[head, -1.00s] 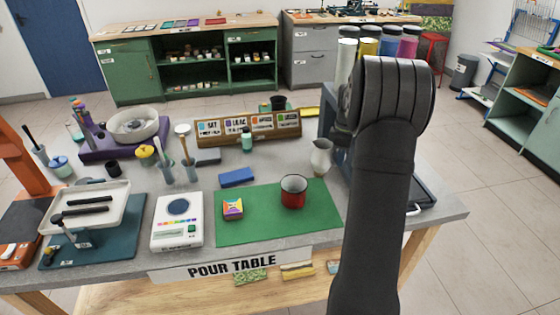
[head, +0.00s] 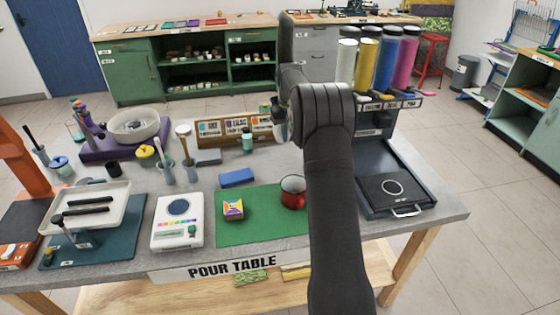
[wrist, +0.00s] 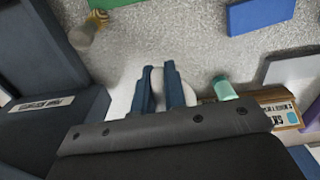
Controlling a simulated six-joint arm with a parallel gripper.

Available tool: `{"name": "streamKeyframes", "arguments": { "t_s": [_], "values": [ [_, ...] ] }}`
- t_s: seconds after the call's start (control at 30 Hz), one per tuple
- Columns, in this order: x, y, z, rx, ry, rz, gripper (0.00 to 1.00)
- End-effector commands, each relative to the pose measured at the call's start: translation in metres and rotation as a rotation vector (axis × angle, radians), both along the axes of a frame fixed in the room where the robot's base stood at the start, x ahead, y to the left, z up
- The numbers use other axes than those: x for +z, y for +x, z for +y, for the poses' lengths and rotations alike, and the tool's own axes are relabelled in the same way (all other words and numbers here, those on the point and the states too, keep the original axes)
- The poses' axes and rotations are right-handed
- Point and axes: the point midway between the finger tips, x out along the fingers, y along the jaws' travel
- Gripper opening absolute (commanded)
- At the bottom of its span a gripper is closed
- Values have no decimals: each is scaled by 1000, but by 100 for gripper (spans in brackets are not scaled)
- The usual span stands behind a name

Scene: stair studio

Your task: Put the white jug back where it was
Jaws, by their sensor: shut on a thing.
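My gripper (wrist: 165,80) is shut on the white jug (wrist: 157,88), which shows as a pale strip between the blue fingers and a white rounded part beside them. In the head view a bit of white jug (head: 280,132) shows left of my arm, in front of the label rack; the arm hides most of it. I cannot tell whether its base touches the table. A second, greyish-cream jug (wrist: 86,32) stands near the mat's corner in the wrist view; my arm hides it in the head view.
The dispenser (head: 388,104) with coloured tubes stands right, its dark tray (head: 398,190) empty with a ring mark. The label rack (head: 208,130), a teal bottle (head: 247,140) and a blue block (head: 237,178) are left. A red mug (head: 292,194) stands on the green mat (head: 260,228).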

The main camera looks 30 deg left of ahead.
Motion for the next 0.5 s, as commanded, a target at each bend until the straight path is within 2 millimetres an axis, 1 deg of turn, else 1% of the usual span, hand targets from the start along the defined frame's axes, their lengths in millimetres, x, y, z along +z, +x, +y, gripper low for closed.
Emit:
{"name": "streamKeyframes", "arguments": {
  "t_s": [0.03, 0.1, 0.23, 0.5],
  "values": [
    [0, -2, 7, -23, 1, -1, 0],
    [-1, -3, 12, -51, 1, -1, 0],
    [-7, -4, 16, -75, 0, 0, 0],
    [-47, -4, 16, -78, 0, 0, 0]
  ]
}}
